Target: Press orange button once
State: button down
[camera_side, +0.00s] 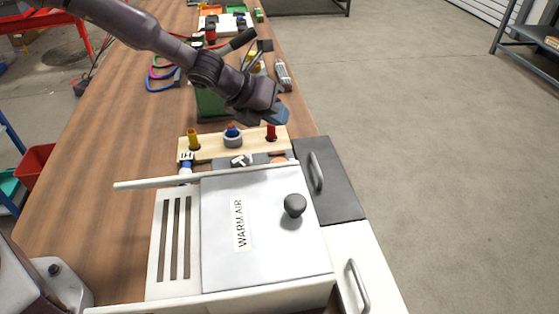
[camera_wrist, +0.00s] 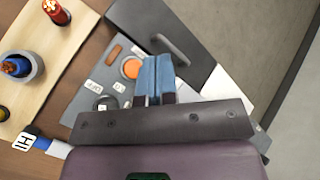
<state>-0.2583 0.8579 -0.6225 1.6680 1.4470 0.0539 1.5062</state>
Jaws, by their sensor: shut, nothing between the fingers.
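The orange button (camera_wrist: 131,67) is a round orange disc in a dark ring on a grey panel (camera_wrist: 93,76) in the wrist view. My gripper (camera_wrist: 156,62) is shut and empty, its blue fingers together. In that view the fingers appear just right of the orange button, and the button's face is uncovered. In the side view my gripper (camera_side: 279,115) is in the air above the far side of the wooden rack. The panel (camera_side: 262,159) shows only partly there, behind the white box, and I cannot make out the orange button in that view.
A white box (camera_side: 269,247) marked WARM AIR, with a dark knob (camera_side: 295,205), stands in front of the panel. The wooden rack (camera_side: 211,151) holds yellow, blue and red plugs. A dark grey lid (camera_side: 337,190) with a handle lies to the right. Open floor is beyond.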

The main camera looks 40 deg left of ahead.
aim_at(278, 161)
jog(key=shift+f, duration=4.05)
jog(key=shift+f, duration=0.2)
jog(key=shift+f, duration=0.25)
